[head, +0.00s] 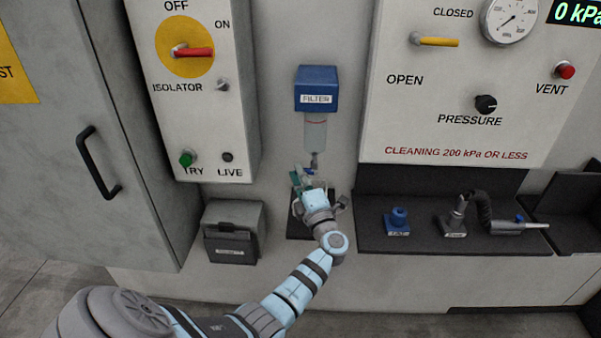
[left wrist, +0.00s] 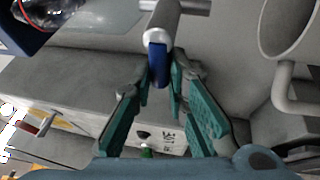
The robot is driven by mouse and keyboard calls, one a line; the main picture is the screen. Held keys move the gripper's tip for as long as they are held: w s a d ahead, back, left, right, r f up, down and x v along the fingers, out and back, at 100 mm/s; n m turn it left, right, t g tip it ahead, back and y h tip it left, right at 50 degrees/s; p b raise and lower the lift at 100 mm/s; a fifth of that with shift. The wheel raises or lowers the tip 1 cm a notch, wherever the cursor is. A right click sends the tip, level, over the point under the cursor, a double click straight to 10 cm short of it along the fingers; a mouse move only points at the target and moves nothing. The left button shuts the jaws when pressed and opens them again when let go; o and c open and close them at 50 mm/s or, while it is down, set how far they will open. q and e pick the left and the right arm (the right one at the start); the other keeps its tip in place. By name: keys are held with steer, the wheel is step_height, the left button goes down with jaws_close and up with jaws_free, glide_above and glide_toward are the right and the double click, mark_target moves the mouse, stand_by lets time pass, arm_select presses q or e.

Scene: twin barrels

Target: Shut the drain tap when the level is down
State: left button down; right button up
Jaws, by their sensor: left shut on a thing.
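The filter (head: 316,90) hangs on the wall, with a blue head and a pale clear bowl (head: 316,128) below it. A thin red line crosses the bowl; I cannot tell the liquid level. The drain tap (head: 315,160) is under the bowl, partly hidden by my left gripper (head: 307,176). In the left wrist view, the tap's blue lever (left wrist: 158,62) sits between the teal fingertips of my left gripper (left wrist: 163,82), which is shut on it. My right gripper is not in view.
The isolator panel (head: 205,120) is at left, the pressure panel (head: 470,135) at right. A grey box (head: 234,222) is on the wall, left of my arm. A dark shelf (head: 440,243) holds a blue-topped piece (head: 397,220) and a hose tool (head: 505,227).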

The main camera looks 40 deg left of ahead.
arm_select(q)
steer(key=shift+f, duration=0.15)
stand_by(0.4)
steer(key=c, duration=1.6)
jaws_free()
steer(key=shift+n, duration=0.3)
steer(key=shift+o, duration=0.2)
steer(key=v, duration=1.2)
steer(key=shift+w, duration=0.1)
